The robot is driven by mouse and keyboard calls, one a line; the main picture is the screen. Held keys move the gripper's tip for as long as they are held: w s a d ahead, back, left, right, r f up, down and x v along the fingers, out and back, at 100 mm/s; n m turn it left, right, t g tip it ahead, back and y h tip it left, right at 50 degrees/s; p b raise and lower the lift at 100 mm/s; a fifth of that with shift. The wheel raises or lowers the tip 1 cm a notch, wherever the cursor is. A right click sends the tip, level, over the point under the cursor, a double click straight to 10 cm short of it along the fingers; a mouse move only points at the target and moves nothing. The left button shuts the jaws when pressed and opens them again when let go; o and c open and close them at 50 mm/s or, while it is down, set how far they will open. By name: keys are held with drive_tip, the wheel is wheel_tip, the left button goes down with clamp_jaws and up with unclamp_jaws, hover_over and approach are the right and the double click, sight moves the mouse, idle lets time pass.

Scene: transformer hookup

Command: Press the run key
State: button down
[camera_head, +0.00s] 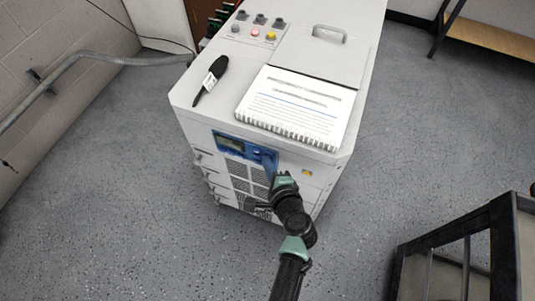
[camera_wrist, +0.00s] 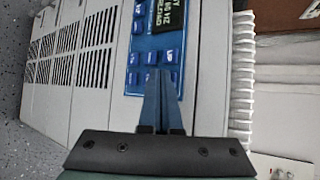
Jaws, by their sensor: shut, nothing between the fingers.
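The blue control panel (camera_head: 258,153) with a small display (camera_head: 230,143) is on the front face of the white cabinet. In the wrist view the panel (camera_wrist: 140,45) is turned sideways, with a lit text display (camera_wrist: 165,16) and several small dark blue keys (camera_wrist: 152,57). The key labels are too small to read, so I cannot tell which one is the run key. My gripper (camera_wrist: 160,74) is shut and empty, its fingertips in front of the keys and overlapping some of them. I cannot tell whether they touch. In the head view my gripper (camera_head: 274,173) is at the panel's right end.
On the cabinet top (camera_head: 218,122) lie a spiral-bound booklet (camera_head: 297,105) and a black-handled tool with a tag (camera_head: 211,80). Vent slots (camera_wrist: 95,50) adjoin the panel. A dark-framed stand (camera_head: 450,245) is at the lower right. Floor is clear between it and the cabinet.

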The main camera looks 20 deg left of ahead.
drive_tip(key=shift+w, duration=0.1)
idle(0.3)
drive_tip(key=shift+s, duration=0.8)
drive_tip(key=shift+s+a+p, duration=0.1)
drive_tip(key=shift+s+p, duration=0.6)
drive_tip(key=shift+s, duration=1.8)
